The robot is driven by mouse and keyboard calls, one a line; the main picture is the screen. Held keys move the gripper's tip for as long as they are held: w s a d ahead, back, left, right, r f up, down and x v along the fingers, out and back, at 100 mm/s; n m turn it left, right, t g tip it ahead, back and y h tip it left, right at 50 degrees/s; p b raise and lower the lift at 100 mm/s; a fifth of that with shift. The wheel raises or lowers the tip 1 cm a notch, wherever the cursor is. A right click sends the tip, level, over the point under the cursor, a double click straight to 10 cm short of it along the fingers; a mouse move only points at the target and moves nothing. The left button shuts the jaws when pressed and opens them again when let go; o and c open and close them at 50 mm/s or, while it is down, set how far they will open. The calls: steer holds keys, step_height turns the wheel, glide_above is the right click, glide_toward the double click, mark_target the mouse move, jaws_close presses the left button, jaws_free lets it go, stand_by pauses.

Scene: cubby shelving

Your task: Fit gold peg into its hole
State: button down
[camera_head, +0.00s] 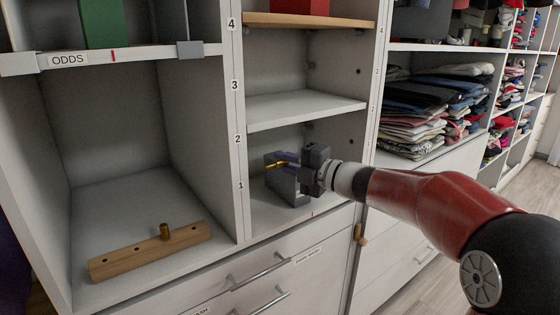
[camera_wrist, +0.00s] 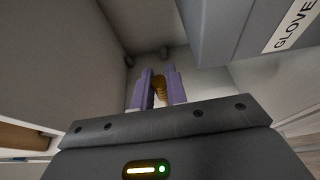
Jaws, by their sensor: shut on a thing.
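My gripper (camera_head: 284,160) reaches into the lower middle cubby, with purple fingers (camera_wrist: 158,88) shut on the gold peg (camera_wrist: 160,86). The peg's gold colour also shows in the head view (camera_head: 275,165), above a grey block (camera_head: 284,187) on the cubby floor. I cannot tell whether the peg touches the block, and no hole shows clearly in it. A wooden board (camera_head: 125,262) lies in the lower left cubby. It has dark holes, and a brass-coloured peg (camera_head: 165,232) stands upright in it.
A white divider (camera_head: 238,130) separates the left and middle cubbies. A shelf (camera_head: 305,108) lies above my gripper. In the wrist view a panel labelled GLOVE (camera_wrist: 285,30) is at the upper right. Folded clothes (camera_head: 425,105) fill the shelf at right. The left cubby has free floor.

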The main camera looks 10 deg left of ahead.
steer(key=shift+d, duration=0.1)
steer(key=shift+s+a+b, duration=0.35)
steer(key=shift+s+a, duration=1.55)
steer(key=shift+s, duration=0.3)
steer(key=shift+s+a, duration=1.2)
steer(key=shift+s, duration=0.25)
stand_by(0.9)
steer(key=c, duration=1.3)
jaws_free()
steer(key=v, duration=0.7)
steer(key=shift+s+d, duration=0.2)
steer(key=shift+d, duration=0.15)
